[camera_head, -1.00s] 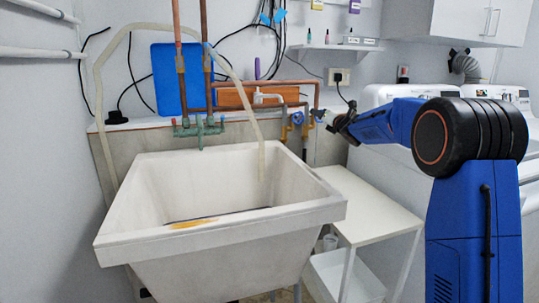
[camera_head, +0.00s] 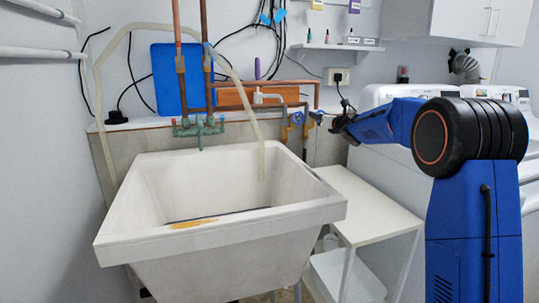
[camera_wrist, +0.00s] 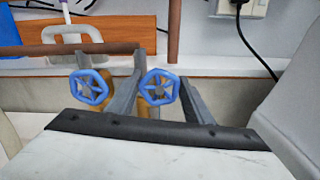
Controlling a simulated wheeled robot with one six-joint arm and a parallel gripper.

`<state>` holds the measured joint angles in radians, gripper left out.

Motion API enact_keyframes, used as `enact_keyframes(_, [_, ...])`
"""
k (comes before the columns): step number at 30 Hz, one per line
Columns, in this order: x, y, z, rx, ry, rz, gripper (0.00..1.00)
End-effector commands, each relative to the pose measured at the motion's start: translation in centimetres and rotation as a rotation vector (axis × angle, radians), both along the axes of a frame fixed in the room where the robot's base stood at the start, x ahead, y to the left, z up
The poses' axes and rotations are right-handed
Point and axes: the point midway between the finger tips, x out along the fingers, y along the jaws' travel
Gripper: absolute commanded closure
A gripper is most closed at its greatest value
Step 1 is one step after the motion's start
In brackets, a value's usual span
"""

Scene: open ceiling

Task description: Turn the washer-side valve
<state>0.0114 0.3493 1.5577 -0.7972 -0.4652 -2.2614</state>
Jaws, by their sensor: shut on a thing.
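Two blue hand-wheel valves sit side by side on pipes behind the sink. In the wrist view the right valve (camera_wrist: 159,87), on the washers' side, is between the two grey fingers of my gripper (camera_wrist: 160,82). The gripper is shut on this wheel, one finger at each side. The left valve (camera_wrist: 89,90) is just outside the left finger. In the head view the left valve (camera_head: 297,118) shows clearly, and my gripper (camera_head: 322,118) reaches the right valve from the right, partly covering it.
A white laundry sink (camera_head: 220,235) stands in front of the pipes. A white side table (camera_head: 365,205) is below my arm. White washers (camera_head: 385,95) stand at the right. A socket with a black cord (camera_head: 338,76) is above.

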Motion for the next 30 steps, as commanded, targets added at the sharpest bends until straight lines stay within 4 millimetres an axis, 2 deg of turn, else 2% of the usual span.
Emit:
enact_keyframes(6, [-0.01,-0.01,-0.09,-0.021,-0.006,-0.001,0.8])
enact_keyframes(16, [-0.04,0.08,-0.11,-0.264,-0.084,0.0,0.8])
enact_keyframes(26, [-0.04,0.09,-0.11,-0.288,-0.092,0.0,0.8])
enact_keyframes(30, [-0.05,0.11,-0.11,-0.362,-0.116,0.0,0.8])
